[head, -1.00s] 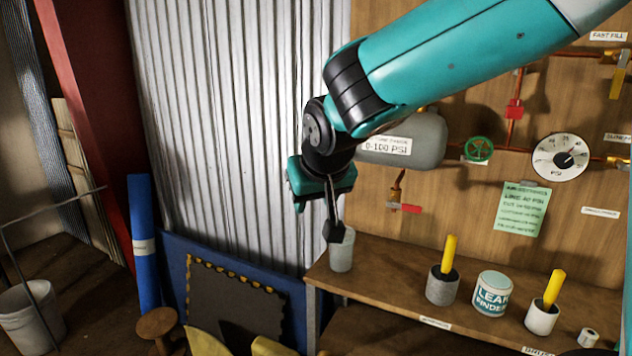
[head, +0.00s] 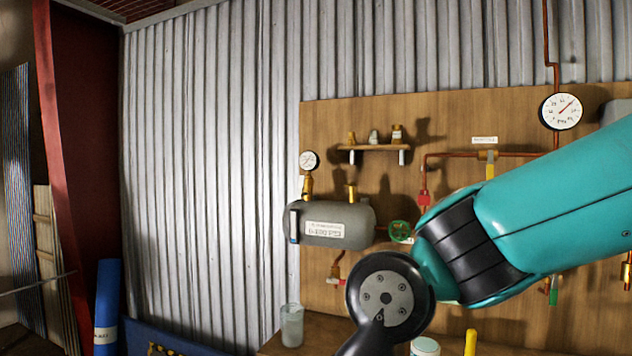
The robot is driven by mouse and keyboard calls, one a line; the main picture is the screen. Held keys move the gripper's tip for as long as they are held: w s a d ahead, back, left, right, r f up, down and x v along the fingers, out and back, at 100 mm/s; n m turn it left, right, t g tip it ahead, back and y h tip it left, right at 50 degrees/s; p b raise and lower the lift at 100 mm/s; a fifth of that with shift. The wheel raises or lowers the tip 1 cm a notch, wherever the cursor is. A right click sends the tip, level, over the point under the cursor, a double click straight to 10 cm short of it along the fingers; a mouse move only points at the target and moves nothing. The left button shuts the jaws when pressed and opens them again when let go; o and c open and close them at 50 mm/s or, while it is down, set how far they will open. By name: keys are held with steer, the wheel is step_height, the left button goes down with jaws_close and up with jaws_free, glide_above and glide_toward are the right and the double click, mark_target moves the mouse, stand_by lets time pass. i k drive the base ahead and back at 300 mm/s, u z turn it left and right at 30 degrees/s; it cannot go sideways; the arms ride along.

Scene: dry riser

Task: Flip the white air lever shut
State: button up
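I cannot make out a lever that is clearly the white air lever. A small upright pale piece with a dark blue lower part (head: 294,223) is at the left end of the grey air tank (head: 352,232); I cannot tell whether it is a lever. My arm crosses the lower right and hides part of the board. My gripper is below the picture's bottom edge and out of view.
A wooden board (head: 440,118) carries the piping, a small shelf (head: 374,148) with fittings, a round gauge (head: 560,111) and a green handwheel (head: 401,231). A grey cup (head: 292,325) stands on the bench below. Corrugated wall (head: 205,180) to the left is clear.

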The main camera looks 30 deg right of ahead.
mark_target(302, 184)
steer(key=z, duration=0.45)
steer(key=i, duration=0.95)
steer(key=u, duration=0.45)
